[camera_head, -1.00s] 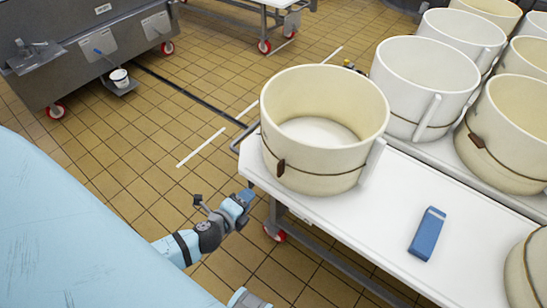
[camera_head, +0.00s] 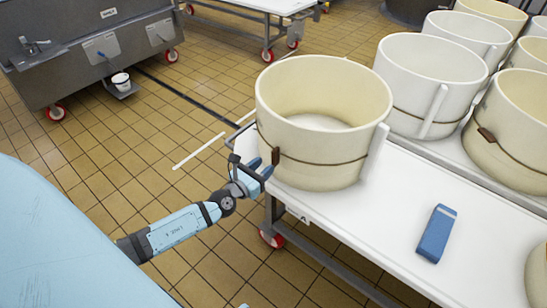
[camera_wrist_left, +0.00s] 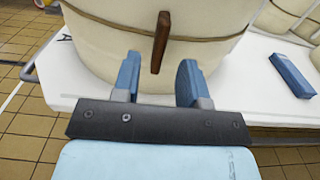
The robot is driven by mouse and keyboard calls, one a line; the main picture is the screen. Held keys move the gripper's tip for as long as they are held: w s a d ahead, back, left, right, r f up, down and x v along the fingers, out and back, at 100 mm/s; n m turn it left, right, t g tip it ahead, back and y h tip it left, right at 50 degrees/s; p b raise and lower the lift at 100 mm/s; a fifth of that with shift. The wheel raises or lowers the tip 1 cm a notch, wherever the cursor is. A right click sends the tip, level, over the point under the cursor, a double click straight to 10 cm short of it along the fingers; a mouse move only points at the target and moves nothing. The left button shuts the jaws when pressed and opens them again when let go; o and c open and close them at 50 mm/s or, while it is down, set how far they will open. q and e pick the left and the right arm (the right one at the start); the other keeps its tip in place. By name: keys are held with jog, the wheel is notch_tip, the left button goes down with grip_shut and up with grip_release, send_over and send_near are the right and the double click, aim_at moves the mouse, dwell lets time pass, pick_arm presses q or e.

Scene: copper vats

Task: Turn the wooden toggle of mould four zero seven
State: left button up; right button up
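A large cream mould (camera_head: 322,110) stands upright on the white table's near-left end, a thin cord around it. Its dark wooden toggle (camera_head: 276,142) hangs on the cord at the front; the left wrist view shows the toggle (camera_wrist_left: 160,42) close to upright, slightly tilted. No number is readable on the mould. My left gripper (camera_head: 258,172) is beside the mould, just below and left of the toggle. In the left wrist view my left gripper (camera_wrist_left: 159,80) is open, its blue fingers on either side below the toggle, with nothing between them. My right gripper is not in view.
A blue block-like object (camera_head: 437,233) lies on the white table (camera_head: 375,235). Several more moulds (camera_head: 432,85) stand close behind and to the right. A grey vat (camera_head: 85,55) on red wheels stands far left.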

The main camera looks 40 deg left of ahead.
aim_at(272, 159)
pick_arm(q)
jog(key=shift+w+d, duration=0.15)
jog(key=shift+w, duration=1.2)
jog(key=shift+w+d, duration=0.1)
jog(key=shift+w, duration=1.25)
grip_shut()
